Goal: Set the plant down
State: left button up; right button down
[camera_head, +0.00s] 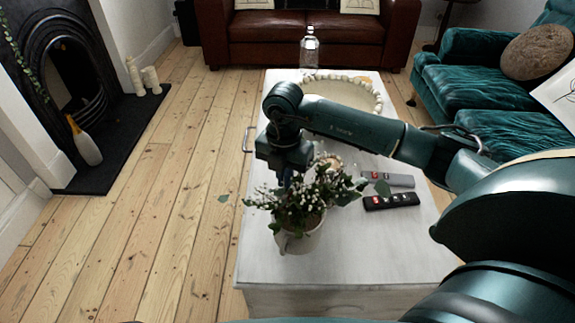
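The plant (296,203) has green leaves and small white flowers in a pale pot (301,238). It is over the near left part of the white coffee table (372,252). From this angle I cannot tell whether the pot touches the table top. My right arm reaches in from the right, and my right gripper (288,178) points down into the top of the plant. Its fingertips are hidden by leaves, so its grip is unclear. My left gripper is not in view.
Two remotes, one grey (388,179) and one black (391,201), lie right of the plant. Farther back are a bead-rimmed tray (372,86) and a glass bottle (309,48). A teal sofa (497,98) stands right, a brown sofa (290,40) behind. Floorboards at left are clear.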

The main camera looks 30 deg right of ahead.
send_over(285, 212)
jog(key=shift+w+d+f+b, duration=0.1)
jog(key=shift+w+f+b, duration=0.1)
jog(key=shift+f, duration=1)
jog(key=shift+w+f+b, duration=0.15)
jog(key=shift+f, duration=1)
jog(key=c, duration=2.1)
grip_release()
jog(key=shift+s+f, duration=0.1)
jog(key=shift+f, duration=0.15)
jog(key=o, duration=0.5)
jog(key=shift+r, duration=0.1)
